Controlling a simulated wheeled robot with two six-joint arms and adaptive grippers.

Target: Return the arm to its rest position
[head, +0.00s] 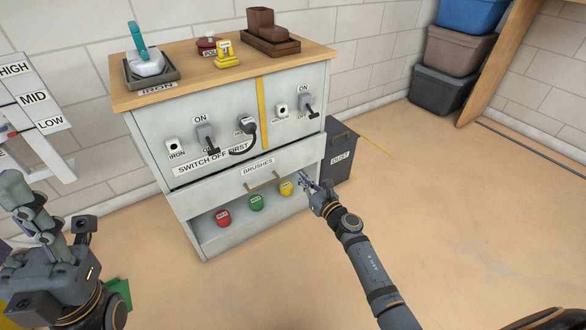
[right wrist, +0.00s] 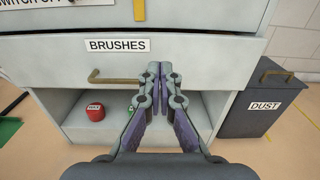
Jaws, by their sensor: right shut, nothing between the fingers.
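My right gripper (head: 308,184) is shut and empty, held in front of the right end of the BRUSHES drawer (head: 225,178). In the right wrist view its closed fingers (right wrist: 170,88) cover the right part of the drawer handle (right wrist: 115,76). I cannot tell whether the fingertips touch the drawer front. My right arm (head: 365,260) reaches out from the lower right.
The cabinet (head: 155,148) has switches and a lower shelf with red (head: 223,217), green (head: 256,202) and yellow (head: 286,188) items. A dark DUST bin (head: 340,152) stands right of it. Stacked bins (head: 445,90) stand at the back right. The floor at right is clear.

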